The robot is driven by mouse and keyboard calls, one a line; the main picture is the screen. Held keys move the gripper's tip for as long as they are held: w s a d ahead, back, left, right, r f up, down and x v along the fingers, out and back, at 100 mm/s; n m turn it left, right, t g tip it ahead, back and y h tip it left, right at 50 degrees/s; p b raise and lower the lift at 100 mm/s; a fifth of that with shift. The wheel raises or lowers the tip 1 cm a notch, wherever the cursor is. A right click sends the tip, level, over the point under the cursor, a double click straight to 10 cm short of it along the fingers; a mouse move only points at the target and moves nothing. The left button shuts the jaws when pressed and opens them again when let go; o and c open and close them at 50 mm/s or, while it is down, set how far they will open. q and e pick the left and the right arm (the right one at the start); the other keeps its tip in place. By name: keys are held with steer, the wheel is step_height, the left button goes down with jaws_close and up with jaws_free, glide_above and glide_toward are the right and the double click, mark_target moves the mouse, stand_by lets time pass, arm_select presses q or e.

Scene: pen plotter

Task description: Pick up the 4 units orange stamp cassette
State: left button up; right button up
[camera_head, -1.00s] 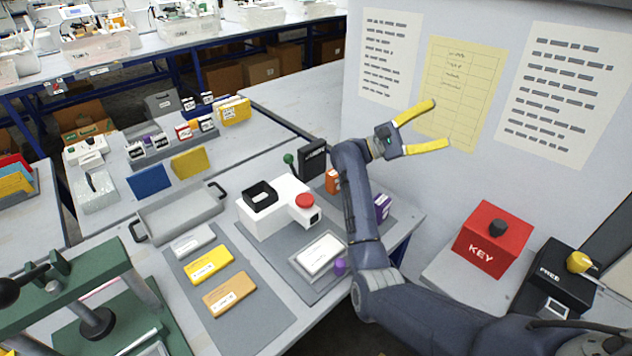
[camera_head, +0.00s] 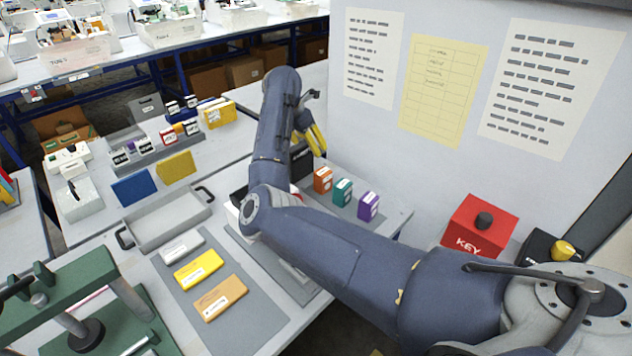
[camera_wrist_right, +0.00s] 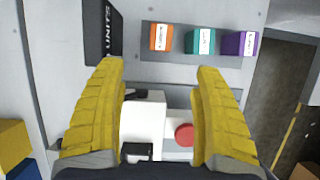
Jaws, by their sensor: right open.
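The orange stamp cassette (camera_head: 323,179) stands upright on a grey mat at the back of the table, left of a teal cassette (camera_head: 343,191) and a purple cassette (camera_head: 368,205). In the right wrist view the orange cassette (camera_wrist_right: 160,37) is ahead of the fingertips, in the left part of the gap between them. My right gripper (camera_head: 316,143) has yellow fingers; in the wrist view (camera_wrist_right: 163,68) they are wide open with nothing held. It is above the table near the cassettes, not touching them. My left gripper is not in view.
A black box marked UNITS (camera_wrist_right: 103,33) stands left of the cassettes. A white device with a red button (camera_wrist_right: 184,135) lies below the open fingers. A red KEY box (camera_head: 478,226) is to the right. Colored bars lie on a mat (camera_head: 235,285) at front left.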

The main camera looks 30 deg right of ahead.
mark_target(322, 172)
steer(key=x, duration=1.2)
steer(key=shift+a, duration=0.1)
steer(key=x, duration=0.3)
steer(key=shift+s+f, duration=0.15)
steer(key=shift+s, duration=0.05)
steer(key=shift+x, duration=0.95)
steer(key=c, duration=1.3)
